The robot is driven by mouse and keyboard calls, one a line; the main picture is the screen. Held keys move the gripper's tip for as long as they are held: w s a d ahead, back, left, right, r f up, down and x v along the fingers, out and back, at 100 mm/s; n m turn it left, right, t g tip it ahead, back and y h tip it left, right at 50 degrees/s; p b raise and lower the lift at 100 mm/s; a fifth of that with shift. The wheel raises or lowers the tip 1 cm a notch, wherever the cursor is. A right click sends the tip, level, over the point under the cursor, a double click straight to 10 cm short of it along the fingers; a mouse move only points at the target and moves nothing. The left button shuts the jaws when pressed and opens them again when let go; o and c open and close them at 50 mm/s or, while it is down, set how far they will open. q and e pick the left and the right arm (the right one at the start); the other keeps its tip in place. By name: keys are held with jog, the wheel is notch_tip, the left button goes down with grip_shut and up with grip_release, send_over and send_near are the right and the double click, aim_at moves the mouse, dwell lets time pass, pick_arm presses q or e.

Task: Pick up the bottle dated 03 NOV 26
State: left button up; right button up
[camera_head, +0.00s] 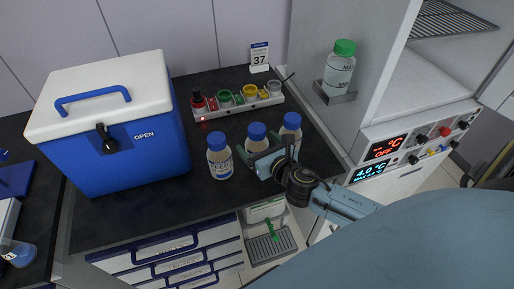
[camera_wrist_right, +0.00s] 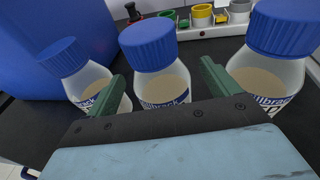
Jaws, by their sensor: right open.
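Three bottles with blue caps and tan contents stand in a row on the dark bench: a left bottle (camera_head: 220,164), a middle bottle (camera_head: 256,144) and a right bottle (camera_head: 291,130). The right wrist view shows the left bottle (camera_wrist_right: 92,82), the middle bottle (camera_wrist_right: 163,90) and the right bottle (camera_wrist_right: 268,75). Only parts of the labels show and no date is readable, so I cannot tell which is dated 03 NOV 26. My right gripper (camera_head: 270,161) is open at the middle bottle, with its green fingers on either side of it. My left gripper is not in view.
A blue cooler box (camera_head: 130,150) with a white lid stands left of the bottles. A rack (camera_head: 235,106) with coloured cups lies behind them. A green-capped bottle (camera_head: 339,72) sits in a holder on the cabinet at right. The bench front is clear.

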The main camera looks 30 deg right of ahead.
jog(key=w, duration=0.1)
jog(key=w+f, duration=0.1)
jog(key=w, duration=0.1)
jog(key=shift+w, duration=0.15)
